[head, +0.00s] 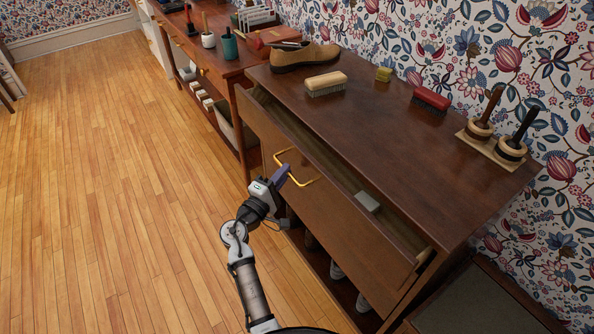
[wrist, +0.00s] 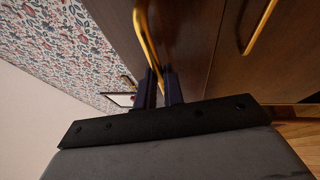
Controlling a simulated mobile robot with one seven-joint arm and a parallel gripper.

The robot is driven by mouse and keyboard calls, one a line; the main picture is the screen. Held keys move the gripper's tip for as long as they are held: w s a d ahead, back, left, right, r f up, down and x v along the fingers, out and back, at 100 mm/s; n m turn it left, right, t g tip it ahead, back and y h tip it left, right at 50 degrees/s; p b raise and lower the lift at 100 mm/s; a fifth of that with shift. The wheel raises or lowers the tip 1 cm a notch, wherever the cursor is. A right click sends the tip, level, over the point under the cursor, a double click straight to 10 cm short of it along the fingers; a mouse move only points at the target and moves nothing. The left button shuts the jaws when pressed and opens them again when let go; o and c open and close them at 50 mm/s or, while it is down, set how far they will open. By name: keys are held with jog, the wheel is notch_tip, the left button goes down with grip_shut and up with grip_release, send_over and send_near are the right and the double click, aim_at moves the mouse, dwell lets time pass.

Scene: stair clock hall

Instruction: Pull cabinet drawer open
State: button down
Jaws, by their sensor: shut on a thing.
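The wooden cabinet (head: 400,120) stands against the papered wall in the head view. Its top drawer (head: 340,190) is partly pulled out, and a small grey block (head: 367,201) lies inside it. The drawer's brass handle (head: 305,182) is a bar bent out from the drawer front. My gripper (head: 281,174) is shut on this handle near its middle. In the wrist view the handle (wrist: 146,40) runs down between the two dark fingers of my gripper (wrist: 159,85). The fingers hide part of the handle.
A brown shoe (head: 305,56), a wooden brush (head: 326,84), a red brush (head: 431,100) and a stand with two tools (head: 492,148) are on the cabinet top. A second table (head: 205,50) stands behind. The wooden floor (head: 110,180) at left is clear.

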jog(key=s+a+b, duration=0.2)
jog(key=s+a, duration=0.6)
jog(key=a, duration=0.3)
jog(key=c, duration=1.5)
grip_release()
jog(key=b+v, duration=0.3)
jog(key=v, duration=1.1)
jog(key=shift+w+r, duration=0.1)
jog(key=shift+r, duration=0.05)
